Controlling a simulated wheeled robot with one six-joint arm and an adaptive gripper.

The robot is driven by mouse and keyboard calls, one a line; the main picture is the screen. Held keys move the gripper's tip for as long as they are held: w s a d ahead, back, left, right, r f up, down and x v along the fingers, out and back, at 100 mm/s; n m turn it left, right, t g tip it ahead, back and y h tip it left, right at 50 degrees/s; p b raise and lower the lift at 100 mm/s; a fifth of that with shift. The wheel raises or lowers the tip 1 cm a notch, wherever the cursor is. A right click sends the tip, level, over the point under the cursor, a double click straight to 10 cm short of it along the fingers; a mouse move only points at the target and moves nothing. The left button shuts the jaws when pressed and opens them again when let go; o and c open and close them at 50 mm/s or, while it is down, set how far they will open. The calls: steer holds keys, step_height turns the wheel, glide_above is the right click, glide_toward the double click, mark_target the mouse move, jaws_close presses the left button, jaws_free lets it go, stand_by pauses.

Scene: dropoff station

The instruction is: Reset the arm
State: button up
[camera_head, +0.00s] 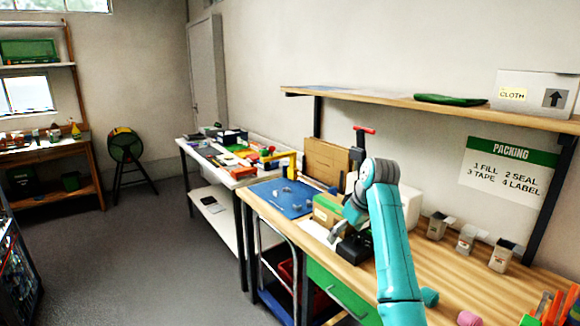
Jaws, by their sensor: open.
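My teal and grey arm rises from the lower right of the head view and bends over the wooden workbench (462,285). My gripper (338,232) hangs beyond the bent grey wrist, pointing down toward the bench top. It is open, and I see nothing held in it. It is small in the picture and partly merges with dark items behind it. I cannot tell whether it touches the bench. A green and brown box (326,211) stands close to the left of the gripper.
A blue mat (283,196) with small clear pieces lies left of the gripper. Three small bins (467,238) stand along the wall at right. A wooden shelf (390,99) overhangs the bench. A cluttered white table (205,160) stands farther left. Grey floor (130,250) is open at left.

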steer(key=s+f+m+t, duration=0.1)
steer(key=s+f, duration=0.2)
steer(key=f, duration=0.9)
steer(key=s+f+m+t, duration=0.1)
steer(key=s+f, duration=0.3)
steer(key=f, duration=0.8)
steer(key=s+d+f+m+t+h, duration=0.2)
steer(key=s+f+t, duration=0.1)
steer(key=s+f, duration=1.4)
steer(key=s+r+m+t, duration=0.2)
steer(key=s+r+t, duration=0.1)
steer(key=s, duration=2.2)
steer(key=s+d+r+m+t, duration=0.1)
steer(key=s+r+t, duration=0.2)
steer(key=s+r, duration=1.5)
steer(key=shift+s+r+h, duration=0.35)
steer(key=shift+r+h, duration=0.05)
steer(key=shift+r, duration=0.45)
